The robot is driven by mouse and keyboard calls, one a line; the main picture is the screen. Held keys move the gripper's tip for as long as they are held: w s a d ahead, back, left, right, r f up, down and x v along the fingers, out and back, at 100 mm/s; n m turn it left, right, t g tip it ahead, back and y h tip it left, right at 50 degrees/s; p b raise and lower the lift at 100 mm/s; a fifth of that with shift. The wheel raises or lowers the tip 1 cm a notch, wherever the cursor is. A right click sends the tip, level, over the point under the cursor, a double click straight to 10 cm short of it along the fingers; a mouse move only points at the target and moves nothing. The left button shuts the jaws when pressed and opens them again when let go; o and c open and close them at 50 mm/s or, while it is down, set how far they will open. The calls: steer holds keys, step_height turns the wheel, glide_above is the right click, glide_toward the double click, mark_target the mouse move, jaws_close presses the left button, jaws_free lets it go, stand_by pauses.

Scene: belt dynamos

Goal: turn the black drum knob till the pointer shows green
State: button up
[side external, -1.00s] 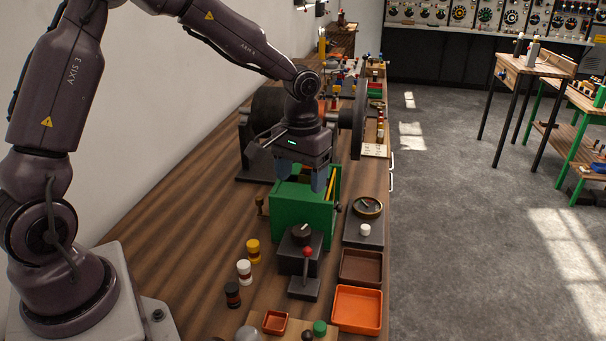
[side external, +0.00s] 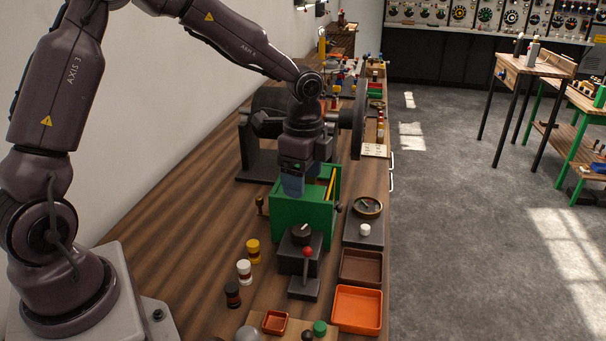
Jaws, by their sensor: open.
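The black drum knob (side external: 301,232) sits on top of a dark block (side external: 289,262) in front of the green box, with a pale mark on its top. A round dial (side external: 367,206) with a dark rim lies to its right on a grey base; its pointer and colours are too small to read. My gripper (side external: 293,188) points down at the green box (side external: 300,214), behind and above the knob and apart from it. It is open and empty, its blue fingers nearly in line with the view, one mostly covering the other.
A red-balled lever (side external: 307,253) stands close in front of the knob block. A white button (side external: 365,230) is to the right. Yellow, white and black posts (side external: 244,270) stand left. Brown and orange trays (side external: 357,309) lie front right. Bare wood is at left.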

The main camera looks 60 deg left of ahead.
steer(key=m, duration=1.3)
steer(key=shift+m, duration=0.3)
stand_by(1.5)
